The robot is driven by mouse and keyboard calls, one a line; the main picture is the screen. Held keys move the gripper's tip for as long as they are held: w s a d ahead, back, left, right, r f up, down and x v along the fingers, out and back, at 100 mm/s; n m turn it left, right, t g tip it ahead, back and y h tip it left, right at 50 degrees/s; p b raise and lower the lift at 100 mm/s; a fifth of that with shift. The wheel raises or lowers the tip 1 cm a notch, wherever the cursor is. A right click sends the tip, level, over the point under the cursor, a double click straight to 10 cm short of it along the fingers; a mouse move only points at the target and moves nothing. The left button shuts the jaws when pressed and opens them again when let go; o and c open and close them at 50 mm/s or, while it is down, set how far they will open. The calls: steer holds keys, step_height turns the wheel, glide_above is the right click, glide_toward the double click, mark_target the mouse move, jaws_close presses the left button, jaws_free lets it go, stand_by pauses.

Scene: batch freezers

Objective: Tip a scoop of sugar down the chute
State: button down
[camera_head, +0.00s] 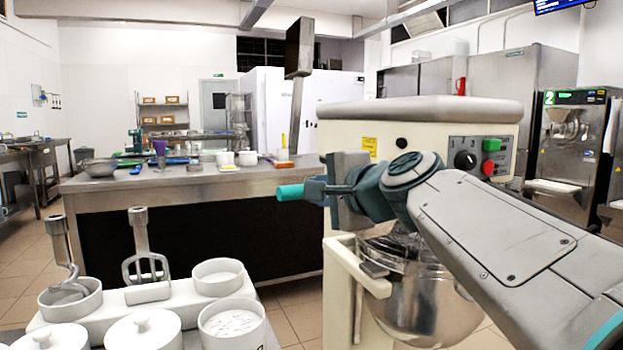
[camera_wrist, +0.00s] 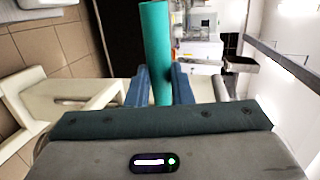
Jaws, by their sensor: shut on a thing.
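My gripper (camera_head: 318,188) is shut on a teal handle (camera_head: 290,192), which sticks out to the left of the jaws in front of the planetary mixer. In the wrist view, the teal handle (camera_wrist: 157,45) lies between the two blue fingers (camera_wrist: 158,85). I cannot see a scoop bowl or any sugar on it. The mixer (camera_head: 420,115) has a steel bowl (camera_head: 425,310) low at its front, partly behind my arm. A small metal lip (camera_head: 374,268) shows at the bowl guard's left side; I cannot tell if it is the chute. An open white tub (camera_head: 232,322) holds white powder.
Lidded white tubs (camera_head: 145,330) and a rack with a hook (camera_head: 62,245) and a beater (camera_head: 145,255) stand at the front left. A steel counter (camera_head: 190,182) with a post-mounted dark box (camera_head: 298,47) lies behind. Bare floor (camera_head: 300,320) separates tubs and mixer.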

steer(key=shift+w+r+g+h+p, duration=0.1)
steer(key=shift+r+g+h+p, duration=0.4)
steer(key=shift+p, duration=2.35)
steer(key=shift+w+r+g+h+p, duration=0.1)
steer(key=shift+g+p, duration=0.65)
steer(key=shift+p, duration=2.05)
steer(key=shift+r+g+h+p, duration=0.25)
steer(key=shift+g+p, duration=0.4)
steer(key=shift+p, duration=2.2)
steer(key=g+p, duration=0.1)
steer(key=p, duration=0.7)
steer(key=r+g+h+p, duration=0.1)
steer(key=g+p, duration=0.1)
steer(key=p, duration=0.6)
steer(key=w+g+p, duration=0.1)
steer(key=g+p, duration=0.1)
steer(key=p, duration=0.6)
steer(key=shift+w+a+r+m+h, duration=0.1)
steer(key=shift+a+r+m+h, duration=0.05)
steer(key=shift+a+m+h, duration=0.2)
steer(key=g+p, duration=0.1)
steer(key=p, duration=0.4)
steer(key=shift+w+g, duration=0.2)
steer(key=shift+g, duration=0.1)
